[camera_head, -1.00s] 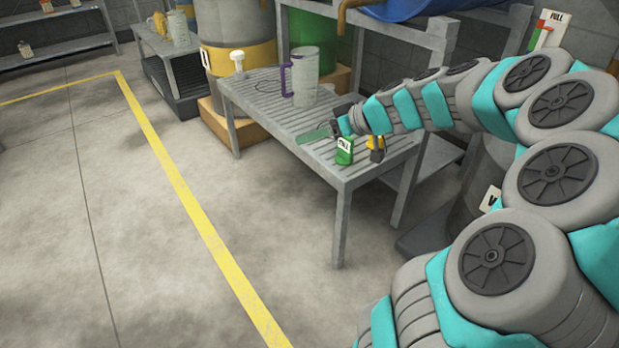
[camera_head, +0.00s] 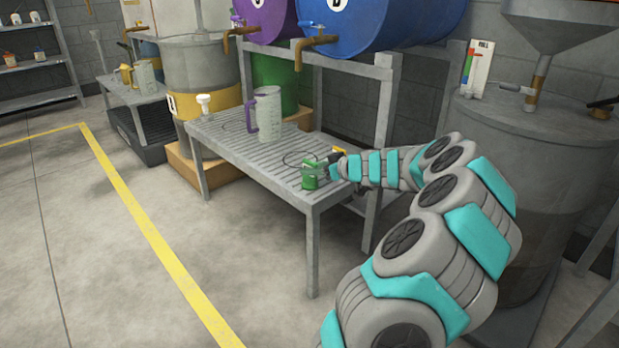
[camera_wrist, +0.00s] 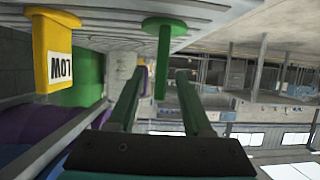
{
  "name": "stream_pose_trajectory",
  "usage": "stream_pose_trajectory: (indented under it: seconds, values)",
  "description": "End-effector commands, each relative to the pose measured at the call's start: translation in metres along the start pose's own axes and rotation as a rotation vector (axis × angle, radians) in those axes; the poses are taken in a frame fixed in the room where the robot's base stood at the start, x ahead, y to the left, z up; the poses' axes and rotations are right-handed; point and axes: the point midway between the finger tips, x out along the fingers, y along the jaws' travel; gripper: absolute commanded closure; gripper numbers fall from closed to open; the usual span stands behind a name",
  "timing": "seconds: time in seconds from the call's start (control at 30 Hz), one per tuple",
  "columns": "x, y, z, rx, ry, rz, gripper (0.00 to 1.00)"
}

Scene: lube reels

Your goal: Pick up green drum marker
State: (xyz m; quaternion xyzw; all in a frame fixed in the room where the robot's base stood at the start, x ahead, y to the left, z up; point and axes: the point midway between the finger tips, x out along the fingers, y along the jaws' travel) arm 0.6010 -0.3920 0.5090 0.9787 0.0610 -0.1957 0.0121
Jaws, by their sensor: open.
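The green drum marker (camera_head: 309,176) stands near the front right end of the slatted metal bench (camera_head: 232,134). In the wrist view the green marker (camera_wrist: 161,72) appears edge-on as a thin upright plate, with the bench at the top of the picture. My gripper (camera_head: 322,168) is at the marker, low over the bench. In the wrist view my gripper (camera_wrist: 160,74) is open, one green finger on each side of the marker, with visible gaps. I cannot tell how far the marker reaches between the fingers.
A yellow marker reading LOW (camera_wrist: 62,62) stands close by; it shows partly behind my arm in the head view (camera_head: 339,150). A clear jug with a purple handle (camera_head: 268,113) and a white-topped item (camera_head: 204,103) stand farther along. Blue drum (camera_head: 385,25) sits above the bench.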

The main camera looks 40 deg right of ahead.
Motion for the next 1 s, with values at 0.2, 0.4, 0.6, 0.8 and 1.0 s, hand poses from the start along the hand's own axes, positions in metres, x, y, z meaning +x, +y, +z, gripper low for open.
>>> stream_pose_trajectory:
  seconds: [0.2,0.4,0.6,0.8,1.0]
  values:
    - [0.0167,-0.0004,-0.0009,-0.001,0.002,0.000,0.50]
    - [0.0167,-0.0002,-0.0012,-0.001,0.002,0.000,0.50]
    - [0.0166,-0.0001,-0.0011,0.000,0.002,0.000,0.72]
    - [0.0166,-0.0001,-0.0010,0.000,0.002,0.000,0.95]
    - [0.0166,-0.0001,-0.0010,0.000,0.002,0.000,1.00]
